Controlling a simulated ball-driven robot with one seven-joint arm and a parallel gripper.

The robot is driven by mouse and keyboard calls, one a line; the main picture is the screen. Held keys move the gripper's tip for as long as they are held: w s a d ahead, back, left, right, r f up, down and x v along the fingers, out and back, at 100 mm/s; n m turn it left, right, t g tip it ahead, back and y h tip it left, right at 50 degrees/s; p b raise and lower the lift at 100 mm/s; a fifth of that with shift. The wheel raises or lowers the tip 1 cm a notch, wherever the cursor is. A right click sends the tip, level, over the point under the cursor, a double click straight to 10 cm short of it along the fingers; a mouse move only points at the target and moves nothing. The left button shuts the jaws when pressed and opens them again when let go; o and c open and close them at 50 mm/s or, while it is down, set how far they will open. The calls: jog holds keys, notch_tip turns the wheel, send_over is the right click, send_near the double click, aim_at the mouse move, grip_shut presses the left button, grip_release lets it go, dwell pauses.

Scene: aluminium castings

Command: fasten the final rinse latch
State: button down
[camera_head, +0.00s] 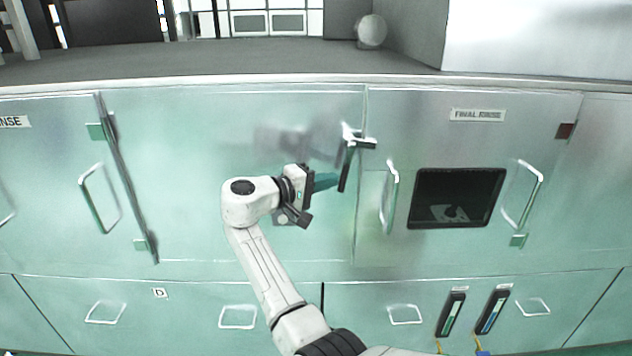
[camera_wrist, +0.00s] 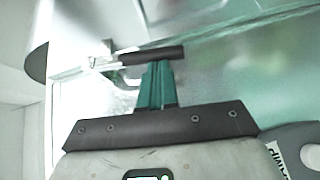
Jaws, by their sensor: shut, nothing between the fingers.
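The FINAL RINSE door (camera_head: 455,150) is a pale green metal panel at the right in the head view, with a dark window and two bar handles. Its latch (camera_head: 350,131) is a bright metal piece at the upper left door seam. A dark lever grip (camera_head: 343,172) hangs down from it, beside the seam; the grip also shows in the wrist view (camera_wrist: 150,55). My gripper (camera_head: 334,181) is left of the lever, its teal fingers shut and pointing at the grip. The fingertips (camera_wrist: 157,68) meet or nearly meet it; I cannot tell whether they touch. Nothing is between them.
The left door handle (camera_head: 390,197) stands out just right of the latch. Drawers with handles (camera_head: 405,315) and two dark display units (camera_head: 451,314) are below.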

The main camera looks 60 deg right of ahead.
jog(key=shift+s+d+f+n+h+b, duration=0.35)
jog(key=shift+s+d+f+n+h, duration=0.15)
jog(key=shift+h, duration=0.2)
jog(key=shift+s+r, duration=0.1)
jog(key=shift+s, duration=0.05)
